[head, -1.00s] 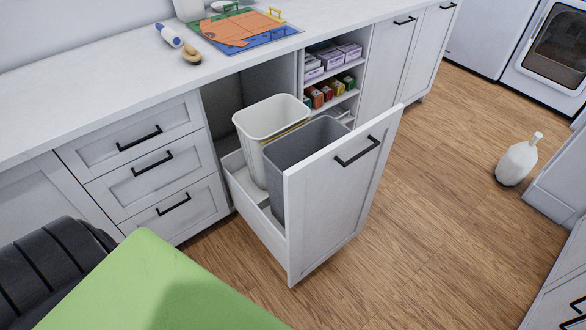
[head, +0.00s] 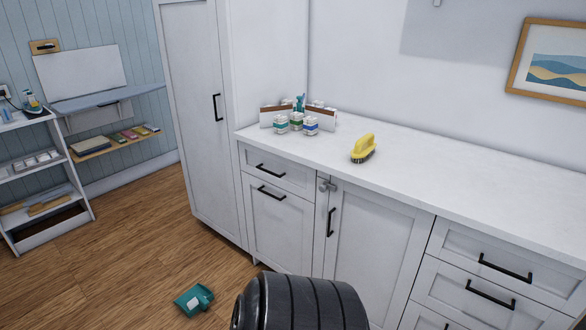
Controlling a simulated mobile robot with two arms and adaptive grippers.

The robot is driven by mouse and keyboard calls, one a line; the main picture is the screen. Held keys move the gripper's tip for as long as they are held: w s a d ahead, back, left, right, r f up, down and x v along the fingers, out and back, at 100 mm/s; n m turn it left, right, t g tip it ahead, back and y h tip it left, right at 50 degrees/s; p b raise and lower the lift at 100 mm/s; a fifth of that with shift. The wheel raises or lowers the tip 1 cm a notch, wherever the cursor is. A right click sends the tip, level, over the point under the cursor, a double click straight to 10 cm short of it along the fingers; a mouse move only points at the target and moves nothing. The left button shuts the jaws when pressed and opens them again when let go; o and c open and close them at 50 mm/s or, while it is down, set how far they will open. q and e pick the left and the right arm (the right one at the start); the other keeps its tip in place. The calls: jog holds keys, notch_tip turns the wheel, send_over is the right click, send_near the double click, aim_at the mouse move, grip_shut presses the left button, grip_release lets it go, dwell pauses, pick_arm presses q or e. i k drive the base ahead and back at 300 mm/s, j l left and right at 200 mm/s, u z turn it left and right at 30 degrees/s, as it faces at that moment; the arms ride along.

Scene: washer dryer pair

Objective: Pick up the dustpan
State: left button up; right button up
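A teal dustpan (head: 193,299) lies on the wood floor at the lower left of the head view, in front of the tall white cabinet. A small white patch shows on it. A dark ribbed part of my own arm rises at the bottom middle, to the right of the dustpan and apart from it in the picture. Neither of my grippers shows in the head view, so whether they are open or shut is hidden.
A white counter (head: 480,190) runs along the right, with a yellow brush (head: 363,148) and small jars (head: 296,123) on it. A tall cabinet (head: 200,120) stands left of it. A white shelf unit (head: 35,175) stands at far left. The floor (head: 130,240) between is clear.

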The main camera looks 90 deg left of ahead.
aim_at(197, 298)
jog(key=u, duration=3.65)
jog(key=i+l, duration=0.4)
